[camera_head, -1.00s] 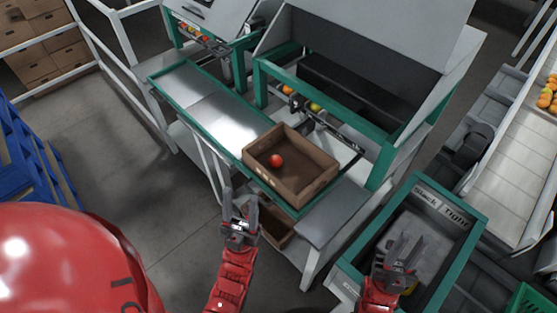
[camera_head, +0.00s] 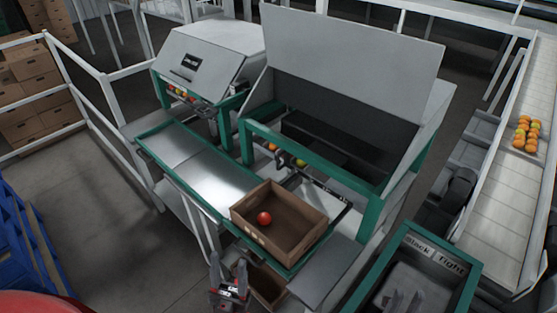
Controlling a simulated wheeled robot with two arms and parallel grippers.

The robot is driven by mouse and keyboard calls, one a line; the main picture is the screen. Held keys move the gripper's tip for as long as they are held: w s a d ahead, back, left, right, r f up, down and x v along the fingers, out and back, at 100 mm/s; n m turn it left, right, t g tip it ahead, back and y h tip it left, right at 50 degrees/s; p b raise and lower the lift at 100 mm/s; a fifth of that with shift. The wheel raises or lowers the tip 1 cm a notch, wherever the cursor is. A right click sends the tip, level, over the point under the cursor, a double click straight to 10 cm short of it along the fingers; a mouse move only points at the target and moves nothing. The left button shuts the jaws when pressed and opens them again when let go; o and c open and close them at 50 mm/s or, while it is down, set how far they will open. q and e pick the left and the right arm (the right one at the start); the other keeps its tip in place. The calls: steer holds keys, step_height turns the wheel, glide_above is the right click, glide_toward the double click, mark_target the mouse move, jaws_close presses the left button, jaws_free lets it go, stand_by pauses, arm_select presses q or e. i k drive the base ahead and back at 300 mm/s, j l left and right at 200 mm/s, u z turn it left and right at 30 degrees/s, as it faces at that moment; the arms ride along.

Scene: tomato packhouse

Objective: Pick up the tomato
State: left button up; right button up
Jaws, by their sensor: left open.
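A red tomato (camera_head: 264,218) lies inside a brown cardboard box (camera_head: 310,239), near its left side. The box stands on the metal bench with a green frame. My left gripper (camera_head: 229,270) is open and empty, below and in front of the box, apart from it.
A second brown box (camera_head: 267,287) sits on a lower level below the bench. A green-framed bin (camera_head: 440,262) stands at right. The steel bench top (camera_head: 215,172) left of the box is clear. A conveyor (camera_head: 497,200) with orange tomatoes runs at far right.

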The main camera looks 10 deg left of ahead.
mark_target(263, 218)
steer(key=j+z, duration=0.45)
steer(key=j, duration=2.2)
steer(key=i, duration=0.25)
